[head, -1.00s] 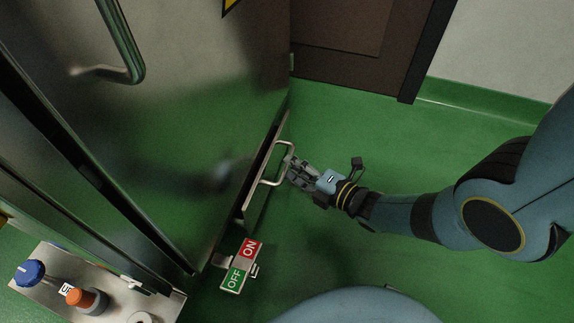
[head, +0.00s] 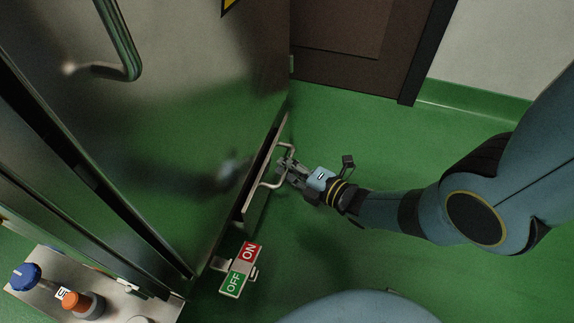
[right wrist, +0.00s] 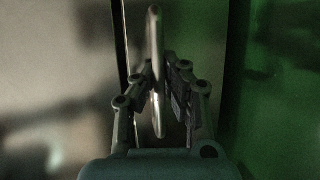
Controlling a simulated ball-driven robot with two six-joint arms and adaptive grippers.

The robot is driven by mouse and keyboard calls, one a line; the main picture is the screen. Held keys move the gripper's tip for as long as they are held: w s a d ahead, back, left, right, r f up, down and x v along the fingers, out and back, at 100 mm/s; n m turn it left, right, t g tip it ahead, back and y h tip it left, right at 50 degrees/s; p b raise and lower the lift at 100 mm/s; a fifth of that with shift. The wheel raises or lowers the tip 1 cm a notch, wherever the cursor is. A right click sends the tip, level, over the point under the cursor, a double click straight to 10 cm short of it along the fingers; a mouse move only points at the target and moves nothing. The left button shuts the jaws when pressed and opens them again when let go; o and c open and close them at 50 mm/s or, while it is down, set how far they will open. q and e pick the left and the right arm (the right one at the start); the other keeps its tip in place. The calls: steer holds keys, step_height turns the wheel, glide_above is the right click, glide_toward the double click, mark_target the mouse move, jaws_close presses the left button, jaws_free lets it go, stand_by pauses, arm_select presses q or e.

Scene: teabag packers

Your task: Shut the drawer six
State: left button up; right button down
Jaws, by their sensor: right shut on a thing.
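The drawer front (head: 257,196) is a metal panel low on the steel cabinet, standing a little out from it with a dark gap behind. I cannot read a number on it. Its bar-shaped handle (head: 270,187) faces right toward my right gripper (head: 284,170). My right gripper is shut on the handle, with fingers on both sides of the bar. In the right wrist view the handle (right wrist: 156,45) runs upright between the fingers (right wrist: 160,85). My left gripper is not in view.
A large steel door with a handle (head: 131,62) fills the upper left. A red and green ON/OFF switch (head: 241,270) sits below the drawer. A panel with a blue knob (head: 25,277) and an orange button (head: 78,304) is at lower left. Green floor (head: 345,125) is clear on the right.

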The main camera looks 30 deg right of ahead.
mark_target(272, 162)
stand_by(0.3)
steer(key=shift+w+a+r, duration=0.1)
steer(key=shift+w+a, duration=1.1)
steer(key=shift+w, duration=0.2)
steer(key=c, duration=2)
jaws_free()
steer(key=o, duration=0.6)
steer(key=shift+s+d, duration=0.15)
steer(key=shift+s, duration=0.45)
steer(key=v, duration=1)
steer(key=shift+s+d+r, duration=0.15)
steer(key=shift+s, duration=0.2)
